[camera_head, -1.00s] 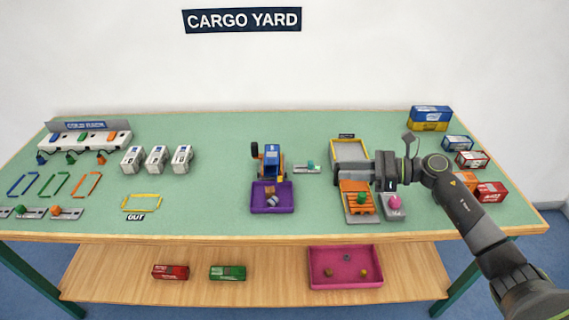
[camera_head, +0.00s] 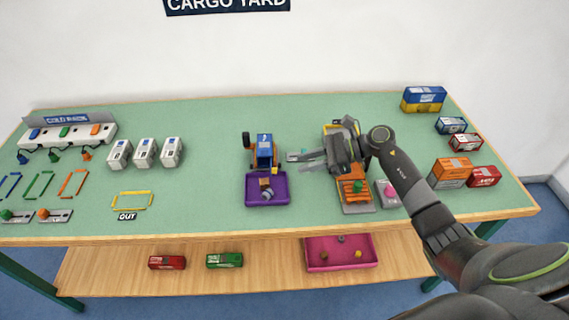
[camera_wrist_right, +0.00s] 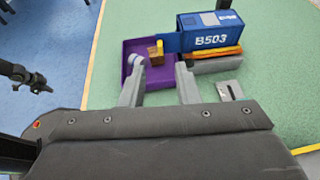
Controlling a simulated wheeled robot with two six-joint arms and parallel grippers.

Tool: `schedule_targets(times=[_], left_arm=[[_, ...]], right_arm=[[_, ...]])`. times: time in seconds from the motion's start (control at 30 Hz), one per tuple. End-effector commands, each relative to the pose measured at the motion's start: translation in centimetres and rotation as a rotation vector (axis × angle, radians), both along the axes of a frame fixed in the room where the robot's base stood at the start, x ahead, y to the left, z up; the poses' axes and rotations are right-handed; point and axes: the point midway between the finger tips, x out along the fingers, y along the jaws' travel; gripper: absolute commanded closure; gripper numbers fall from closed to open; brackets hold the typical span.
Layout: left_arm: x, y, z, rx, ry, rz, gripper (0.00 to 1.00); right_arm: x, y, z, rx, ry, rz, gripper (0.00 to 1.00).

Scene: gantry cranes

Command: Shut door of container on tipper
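The blue container (camera_head: 264,150), marked B503 in the right wrist view (camera_wrist_right: 210,38), sits on the orange tipper (camera_wrist_right: 215,56). Its end faces a purple tray (camera_head: 251,201), which also shows in the right wrist view (camera_wrist_right: 131,48). A blue panel (camera_wrist_right: 170,42) juts from that end towards the tray, seemingly the door standing open. My right gripper (camera_head: 304,160) is right of the tipper, fingers apart and pointing left. In the right wrist view its open fingers (camera_wrist_right: 160,90) are near the tray and tipper, with nothing between them. My left gripper does not show in the head view.
A brown block (camera_wrist_right: 154,56) lies in the purple tray. An orange platform (camera_head: 353,190) and a pink knob (camera_head: 389,190) stand below my right forearm. White containers (camera_head: 145,152) stand to the left. Green table is bare behind the tipper.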

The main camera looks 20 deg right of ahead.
Motion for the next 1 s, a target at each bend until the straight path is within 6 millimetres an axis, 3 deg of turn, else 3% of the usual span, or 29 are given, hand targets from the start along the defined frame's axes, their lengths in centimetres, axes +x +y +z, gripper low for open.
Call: schedule_targets(times=[0.1,0.33,0.77,1.0], left_arm=[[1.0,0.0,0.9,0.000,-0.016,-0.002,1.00],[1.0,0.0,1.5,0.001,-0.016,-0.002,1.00],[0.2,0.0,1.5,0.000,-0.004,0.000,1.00],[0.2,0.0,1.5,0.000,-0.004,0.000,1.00]], right_arm=[[0.9,2.2,-0.6,0.005,0.000,0.000,0.71],[2.0,5.0,-2.0,0.003,0.000,0.001,0.71],[2.3,5.9,-2.6,0.000,-0.001,0.000,0.71],[2.3,5.9,-2.6,0.000,-0.001,0.000,1.00]])
